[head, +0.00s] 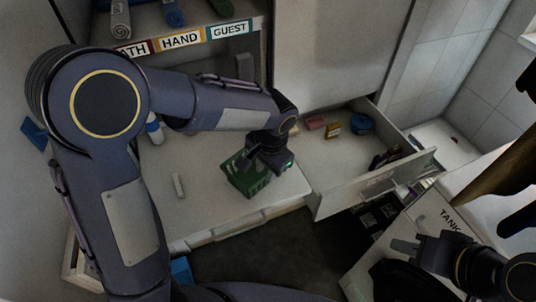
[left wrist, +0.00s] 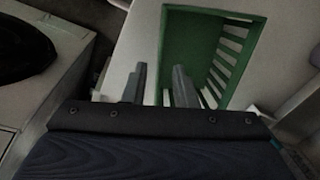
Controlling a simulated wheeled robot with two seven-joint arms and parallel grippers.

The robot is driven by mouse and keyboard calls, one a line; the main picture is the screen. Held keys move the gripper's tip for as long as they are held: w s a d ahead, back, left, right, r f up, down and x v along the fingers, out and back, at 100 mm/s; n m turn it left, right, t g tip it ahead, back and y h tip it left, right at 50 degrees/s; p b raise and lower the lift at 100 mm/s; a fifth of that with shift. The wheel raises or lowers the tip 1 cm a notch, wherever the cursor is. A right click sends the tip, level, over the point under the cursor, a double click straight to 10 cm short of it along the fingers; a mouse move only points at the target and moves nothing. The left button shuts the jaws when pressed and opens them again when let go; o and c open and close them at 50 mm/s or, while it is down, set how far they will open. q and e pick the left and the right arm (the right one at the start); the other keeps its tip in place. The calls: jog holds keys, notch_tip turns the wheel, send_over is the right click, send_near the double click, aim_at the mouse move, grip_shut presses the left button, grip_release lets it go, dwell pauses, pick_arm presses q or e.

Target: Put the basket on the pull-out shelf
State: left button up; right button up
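The green slatted basket (head: 247,181) appears to rest on the white pull-out shelf (head: 210,212), near its right front part. The left wrist view looks into the basket (left wrist: 235,52), which looks empty where visible. My left gripper (head: 262,158) is at the basket's upper rim. In the left wrist view, its fingers (left wrist: 158,88) are apart, one outside the basket's left wall and one on the inner side, with a gap between them. My right gripper (head: 425,250) is at the lower right, away from the basket; its finger opening is unclear.
An open drawer (head: 375,186) with small boxes and a blue round item stands right of the shelf. A small white item (head: 178,186) and a blue-and-white bottle (head: 154,129) are on the shelf. Rolled towels (head: 171,12) sit above. A white unit marked TANK (head: 432,213) is at lower right.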

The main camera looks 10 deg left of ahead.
pick_arm(q)
notch_tip(320, 180, up, 8)
jog(key=shift+s+d+f, duration=0.25)
jog(key=shift+d, duration=0.1)
dwell(0.4)
